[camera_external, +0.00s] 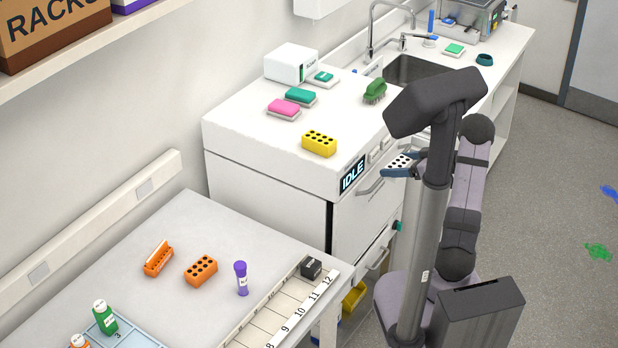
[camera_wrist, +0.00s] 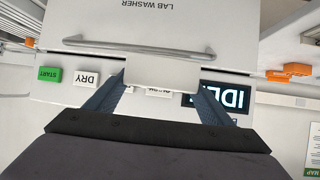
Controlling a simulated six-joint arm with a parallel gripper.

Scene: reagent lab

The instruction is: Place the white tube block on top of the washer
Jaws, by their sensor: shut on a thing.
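The white tube block (camera_external: 403,161) with dark holes is held level in my gripper (camera_external: 400,164), in front of the washer's front face. In the wrist view the block shows as a plain white shape (camera_wrist: 165,73) between the two blue fingers of my gripper (camera_wrist: 160,88). The washer (camera_external: 255,136) is the white cabinet with a flat top and a lit IDLE display (camera_external: 353,174). In the wrist view its front panel (camera_wrist: 90,20) reads LAB WASHER, with a bar handle. The block is apart from the washer top, to the right of its front edge.
A yellow tube block (camera_external: 319,144) stands on the washer top near the front edge. Pink (camera_external: 284,107) and teal (camera_external: 301,96) pads, a green brush (camera_external: 375,91) and a white box (camera_external: 291,64) lie farther back. The top's left front is clear. An orange block (camera_external: 201,270) stands on the lower table.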

